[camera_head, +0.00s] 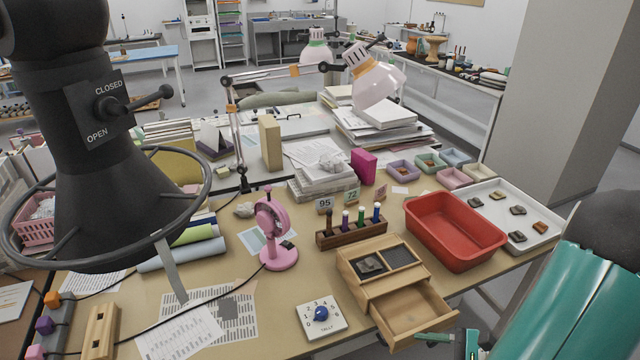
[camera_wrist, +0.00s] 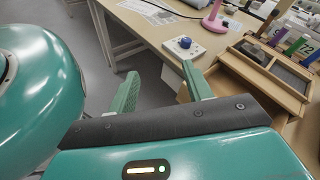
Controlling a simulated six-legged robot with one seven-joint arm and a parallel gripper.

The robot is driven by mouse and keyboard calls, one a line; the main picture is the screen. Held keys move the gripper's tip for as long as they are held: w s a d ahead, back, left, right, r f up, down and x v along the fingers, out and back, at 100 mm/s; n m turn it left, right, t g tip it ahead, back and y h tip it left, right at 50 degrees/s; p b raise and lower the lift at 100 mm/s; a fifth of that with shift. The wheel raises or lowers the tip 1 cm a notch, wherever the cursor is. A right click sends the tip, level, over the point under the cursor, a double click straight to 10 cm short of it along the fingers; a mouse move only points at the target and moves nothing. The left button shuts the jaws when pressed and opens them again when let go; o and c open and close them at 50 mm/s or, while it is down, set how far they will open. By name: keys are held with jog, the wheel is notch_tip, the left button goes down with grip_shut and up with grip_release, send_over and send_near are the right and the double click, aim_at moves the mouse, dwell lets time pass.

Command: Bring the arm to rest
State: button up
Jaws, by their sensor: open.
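My gripper (camera_wrist: 163,82) has two green fingers spread apart with nothing between them in the wrist view. In the head view my gripper (camera_head: 452,343) is low on the right, just off the table's front edge, near the open drawer (camera_head: 415,312) of a small wooden box (camera_head: 375,262). My green arm link (camera_head: 575,300) fills the lower right corner. Gray floor shows between the fingers in the wrist view.
A red tub (camera_head: 455,230) and a white tray (camera_head: 525,215) with several sherds stand at the right. A tally dial (camera_head: 320,315), pink fan (camera_head: 275,235) and lamp (camera_head: 372,75) stand on the table (camera_head: 255,315). A large dark funnel hood (camera_head: 95,200) hangs at left.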

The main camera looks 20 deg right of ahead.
jog(key=w+a+r+n+g+h, duration=0.2)
jog(key=a+r+n+h, duration=0.3)
jog(key=a+r+n, duration=0.4)
jog(key=w+a+r+n+g+h, duration=0.2)
jog(key=a+r+n+h, duration=0.4)
jog(key=a+r+n, duration=0.4)
notch_tip(320, 180, up, 4)
jog(key=n, duration=0.3)
jog(key=shift+f, duration=0.1)
